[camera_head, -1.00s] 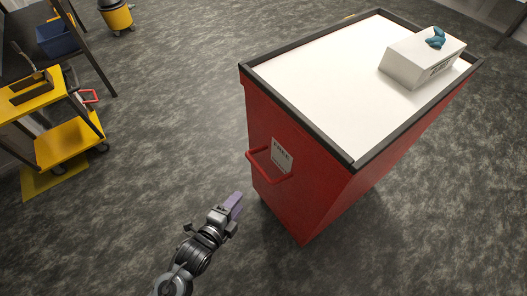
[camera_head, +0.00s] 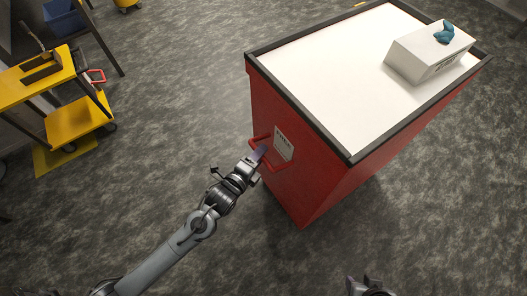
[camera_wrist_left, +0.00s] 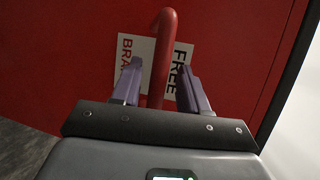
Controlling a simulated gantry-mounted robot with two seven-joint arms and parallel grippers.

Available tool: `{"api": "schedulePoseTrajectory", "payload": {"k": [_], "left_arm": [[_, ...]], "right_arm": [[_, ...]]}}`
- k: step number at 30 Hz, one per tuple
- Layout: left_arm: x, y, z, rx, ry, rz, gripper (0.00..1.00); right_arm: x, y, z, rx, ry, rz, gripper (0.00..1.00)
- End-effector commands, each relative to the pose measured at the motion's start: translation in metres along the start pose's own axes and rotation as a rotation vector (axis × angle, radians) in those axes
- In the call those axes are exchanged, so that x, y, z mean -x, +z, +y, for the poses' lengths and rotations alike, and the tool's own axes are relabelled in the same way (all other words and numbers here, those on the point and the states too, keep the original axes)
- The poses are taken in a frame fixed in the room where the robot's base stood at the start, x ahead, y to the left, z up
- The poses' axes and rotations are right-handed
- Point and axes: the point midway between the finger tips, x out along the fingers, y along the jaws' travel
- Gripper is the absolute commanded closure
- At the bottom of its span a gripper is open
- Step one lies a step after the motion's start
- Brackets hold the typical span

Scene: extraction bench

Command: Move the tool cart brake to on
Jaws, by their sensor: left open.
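The red tool cart (camera_head: 300,180) stands right of centre in the head view. On its left end are a red bar handle (camera_head: 256,139) and a white label (camera_head: 284,143). In the left wrist view the label (camera_wrist_left: 133,58) reads "BRA…" and "FREE", partly hidden by the red bar (camera_wrist_left: 161,60). My left gripper (camera_head: 261,153) is at the handle. Its purple fingers are open, one on each side of the bar (camera_wrist_left: 160,82), with gaps showing. My right gripper (camera_head: 369,286) shows only in part at the bottom edge; its jaws are unclear.
A white box (camera_head: 420,57) with a teal item (camera_head: 444,33) on it rests on the cart's white top. A yellow cart (camera_head: 80,120) with a red handle (camera_head: 97,76) and a blue bin (camera_head: 64,17) are at the left. The floor between the carts is clear.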

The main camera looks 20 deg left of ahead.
Motion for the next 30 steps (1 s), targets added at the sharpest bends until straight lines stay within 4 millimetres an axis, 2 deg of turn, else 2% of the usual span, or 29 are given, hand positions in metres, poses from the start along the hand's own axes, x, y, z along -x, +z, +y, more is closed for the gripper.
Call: {"api": "schedulePoseTrajectory", "payload": {"k": [3, 7, 18, 20, 27, 30], "left_arm": [[-0.015, 0.000, 0.001, 0.001, -0.003, -0.001, 0.56], [-0.024, 0.000, 0.000, 0.000, -0.001, 0.000, 0.56], [-0.028, 0.000, 0.000, 0.001, 0.000, 0.000, 0.56], [-0.028, 0.000, 0.000, 0.001, 0.000, 0.000, 0.62], [-0.028, 0.000, -0.001, 0.001, -0.001, 0.000, 0.99], [-0.028, 0.000, -0.001, 0.001, -0.002, 0.000, 1.00]], "right_arm": [[-0.006, 0.002, 0.000, 0.000, 0.000, 0.000, 0.57], [-0.008, 0.002, 0.000, 0.000, 0.000, 0.001, 0.57], [-0.008, 0.002, 0.000, 0.000, 0.000, 0.003, 0.57], [-0.008, 0.002, 0.000, 0.000, 0.000, 0.003, 0.57], [-0.008, 0.002, 0.000, 0.000, 0.000, 0.004, 0.57], [-0.008, 0.002, 0.000, -0.001, 0.000, 0.004, 0.57]]}}
